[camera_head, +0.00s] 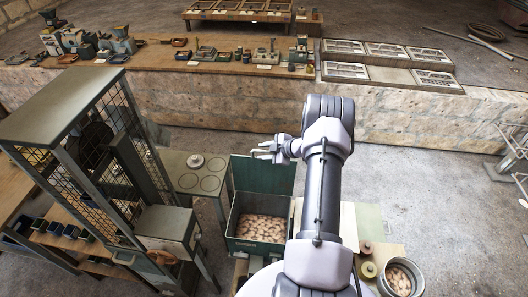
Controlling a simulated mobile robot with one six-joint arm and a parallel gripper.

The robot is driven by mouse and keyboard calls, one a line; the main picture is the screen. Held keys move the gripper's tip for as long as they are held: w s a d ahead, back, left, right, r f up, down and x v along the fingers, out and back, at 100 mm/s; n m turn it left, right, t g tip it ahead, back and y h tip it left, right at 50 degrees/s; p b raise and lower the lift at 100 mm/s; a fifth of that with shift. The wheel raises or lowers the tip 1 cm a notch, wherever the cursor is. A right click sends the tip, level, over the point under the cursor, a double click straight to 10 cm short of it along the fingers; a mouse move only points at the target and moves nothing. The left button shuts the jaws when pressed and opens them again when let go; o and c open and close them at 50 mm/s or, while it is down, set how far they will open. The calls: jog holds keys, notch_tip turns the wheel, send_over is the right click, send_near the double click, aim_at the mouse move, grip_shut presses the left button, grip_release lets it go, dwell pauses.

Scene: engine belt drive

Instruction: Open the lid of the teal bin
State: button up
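A dark green metal frame with mesh sides (70,110) stands left of the bin, beside a small table with round plates (198,177). A metal bucket of brown pieces (400,278) stands at the lower right. A long stone bench (240,98) runs behind. Floor at right is mostly clear.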

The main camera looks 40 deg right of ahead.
jog(key=v, duration=1.7)
jog(key=shift+s+r+b, duration=0.15)
jog(key=shift+s+b, duration=0.05)
jog(key=shift+b, duration=0.1)
